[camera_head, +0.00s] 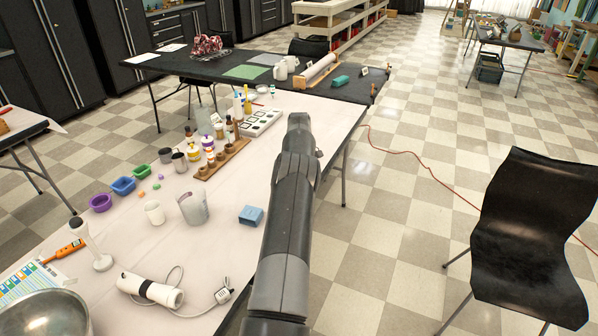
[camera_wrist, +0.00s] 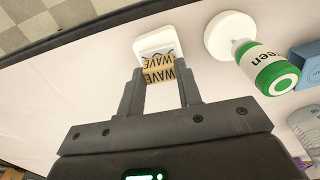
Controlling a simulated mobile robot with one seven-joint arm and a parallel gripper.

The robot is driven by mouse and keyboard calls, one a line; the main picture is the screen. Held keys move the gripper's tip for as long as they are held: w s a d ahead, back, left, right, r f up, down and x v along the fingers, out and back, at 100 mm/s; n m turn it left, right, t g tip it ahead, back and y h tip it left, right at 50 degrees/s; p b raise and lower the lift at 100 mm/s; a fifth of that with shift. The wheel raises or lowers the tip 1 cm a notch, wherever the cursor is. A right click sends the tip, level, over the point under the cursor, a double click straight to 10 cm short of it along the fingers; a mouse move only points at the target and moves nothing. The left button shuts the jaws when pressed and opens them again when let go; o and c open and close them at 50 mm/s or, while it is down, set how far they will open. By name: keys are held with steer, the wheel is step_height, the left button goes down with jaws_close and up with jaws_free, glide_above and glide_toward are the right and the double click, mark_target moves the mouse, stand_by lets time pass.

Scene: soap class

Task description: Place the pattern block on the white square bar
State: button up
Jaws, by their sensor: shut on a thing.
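In the wrist view my gripper (camera_wrist: 161,88) is shut on the pattern block (camera_wrist: 160,74), a small tan block with the dark word WAVE and a wavy line. The white square bar (camera_wrist: 153,41) lies on the table just beyond the fingertips. The block overlaps the bar's near edge in the picture; I cannot tell whether they touch. In the head view my arm covers the gripper, the block and the bar.
A white round bar (camera_wrist: 229,32) and a green-labelled bottle (camera_wrist: 270,70) are close on the right, with a blue object (camera_wrist: 306,60) beyond. The pale table (camera_head: 115,210) holds jars, a wooden rack (camera_head: 222,160) and a blue block (camera_head: 251,215). The table edge is near the bar.

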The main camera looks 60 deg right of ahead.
steer(key=shift+f, duration=0.2)
steer(key=o, duration=1)
steer(key=shift+c, duration=0.2)
steer(key=shift+r, duration=0.15)
step_height(320, 180, up, 12)
